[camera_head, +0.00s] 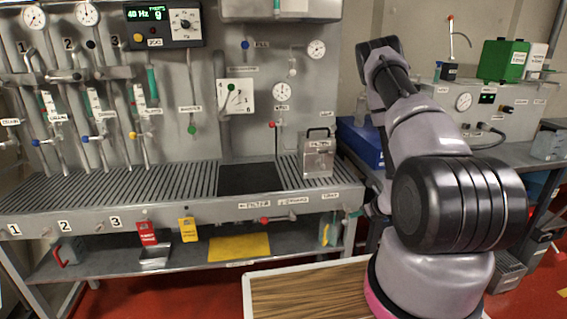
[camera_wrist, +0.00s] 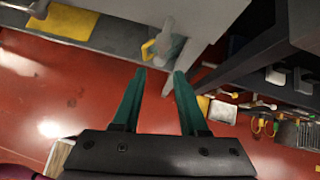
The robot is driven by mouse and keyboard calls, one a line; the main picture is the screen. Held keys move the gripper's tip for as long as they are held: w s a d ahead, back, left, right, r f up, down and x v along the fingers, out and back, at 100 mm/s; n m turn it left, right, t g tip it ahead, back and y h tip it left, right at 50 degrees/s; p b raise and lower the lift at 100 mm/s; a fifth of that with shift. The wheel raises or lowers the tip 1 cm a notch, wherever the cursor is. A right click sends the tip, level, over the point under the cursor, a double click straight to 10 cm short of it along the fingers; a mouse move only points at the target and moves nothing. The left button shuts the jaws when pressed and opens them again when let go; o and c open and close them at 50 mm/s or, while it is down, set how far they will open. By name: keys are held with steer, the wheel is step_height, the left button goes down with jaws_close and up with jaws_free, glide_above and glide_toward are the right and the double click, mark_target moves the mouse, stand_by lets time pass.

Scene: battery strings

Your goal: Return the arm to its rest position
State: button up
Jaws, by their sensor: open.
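My gripper (camera_wrist: 160,82) shows in the wrist view with its two green fingers apart and nothing between them. It hangs over the red floor, near the front edge of a grey bench. In the head view my arm rises on the right side and bends away toward the back; the gripper itself is hidden there behind the arm.
A grey slatted bench (camera_head: 120,190) with gauges, valves and tubes stands at the left. A metal box (camera_head: 318,154) sits on its right end. A right-hand bench carries a green box (camera_head: 503,60). A wood-topped surface (camera_head: 310,292) is in front; red floor (camera_wrist: 60,90) lies between.

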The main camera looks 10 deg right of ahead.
steer(key=w+a+r+n+y, duration=0.1)
steer(key=a+r+n+y, duration=0.15)
steer(key=a+r, duration=0.4)
steer(key=w+a+r+n+y, duration=0.2)
steer(key=a+r+n, duration=0.15)
steer(key=r, duration=0.55)
steer(key=w+a+r+n+y, duration=0.1)
steer(key=a+r+n+y, duration=0.15)
steer(key=a+r, duration=0.4)
steer(key=s+a+r+n+g, duration=0.2)
steer(key=s+a+r+n, duration=0.15)
steer(key=r, duration=0.45)
steer(key=s+a+r+n+g, duration=0.2)
steer(key=s+r+n, duration=0.25)
steer(key=r, duration=0.25)
steer(key=s+d+r+n+t+h, duration=0.1)
steer(key=s+d+r+n+h, duration=0.1)
steer(key=s+r+n, duration=0.4)
steer(key=s+d+r+n+t+h, duration=0.1)
steer(key=s+d+r+n+h, duration=0.1)
steer(key=s+r+n+h, duration=0.2)
steer(key=s+r+n, duration=0.3)
steer(key=s+r, duration=0.2)
steer(key=s, duration=0.3)
steer(key=shift+s+h, duration=0.15)
steer(key=shift+h, duration=0.25)
